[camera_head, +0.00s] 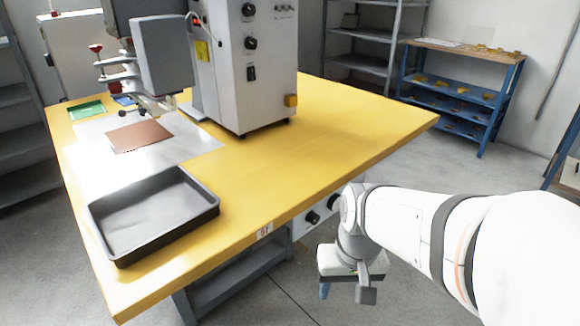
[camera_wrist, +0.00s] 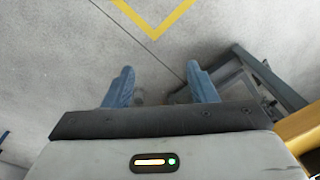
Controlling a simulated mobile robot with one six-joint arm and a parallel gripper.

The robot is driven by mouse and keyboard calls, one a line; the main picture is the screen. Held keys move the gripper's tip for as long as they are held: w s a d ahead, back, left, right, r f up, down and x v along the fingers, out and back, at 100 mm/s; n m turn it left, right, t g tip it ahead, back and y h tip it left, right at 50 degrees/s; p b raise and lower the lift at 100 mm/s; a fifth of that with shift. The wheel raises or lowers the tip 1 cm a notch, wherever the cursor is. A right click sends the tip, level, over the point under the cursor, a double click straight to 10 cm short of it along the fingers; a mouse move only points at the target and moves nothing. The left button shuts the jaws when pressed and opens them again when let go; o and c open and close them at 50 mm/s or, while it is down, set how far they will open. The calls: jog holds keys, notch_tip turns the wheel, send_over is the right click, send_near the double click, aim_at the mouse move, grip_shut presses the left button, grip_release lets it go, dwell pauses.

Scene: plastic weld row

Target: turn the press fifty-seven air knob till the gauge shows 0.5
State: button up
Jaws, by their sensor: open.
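A white control panel (camera_head: 302,226) sits under the front edge of the yellow table, beside a red-and-white label (camera_head: 265,231) that seems to read 57. Two dark knobs show on it, a left knob (camera_head: 313,217) and a right knob (camera_head: 333,201). I cannot tell which is the air knob. No gauge can be made out; my arm covers the panel's right part. My gripper (camera_head: 325,288) hangs low in front of the table, below and apart from the knobs. In the wrist view my gripper (camera_wrist: 161,84) is open and empty, its blue fingers apart over the floor.
The yellow table (camera_head: 340,120) bears a white press machine (camera_head: 245,60), a dark tray (camera_head: 150,215) and a brown sheet (camera_head: 138,136) on a metal plate. A blue shelf rack (camera_head: 455,90) stands at the back right. Floor with a yellow marking (camera_wrist: 155,30) is clear below my gripper.

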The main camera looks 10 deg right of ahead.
jog(key=a+f+m+g+y+b, duration=0.2)
jog(key=a+f+m+y, duration=0.3)
jog(key=m+y, duration=0.1)
jog(key=m+t+y+b, duration=0.35)
jog(key=m+t, duration=1.25)
jog(key=m, duration=0.6)
send_near(316, 221)
jog(key=w, duration=0.1)
jog(key=shift+y, duration=0.25)
jog(key=b+x, duration=0.1)
jog(key=x, duration=0.6)
jog(key=shift+w+a+f, duration=0.15)
jog(key=shift+w+a, duration=0.1)
jog(key=shift+a, duration=0.1)
jog(key=c, duration=1)
jog(key=shift+o, duration=0.2)
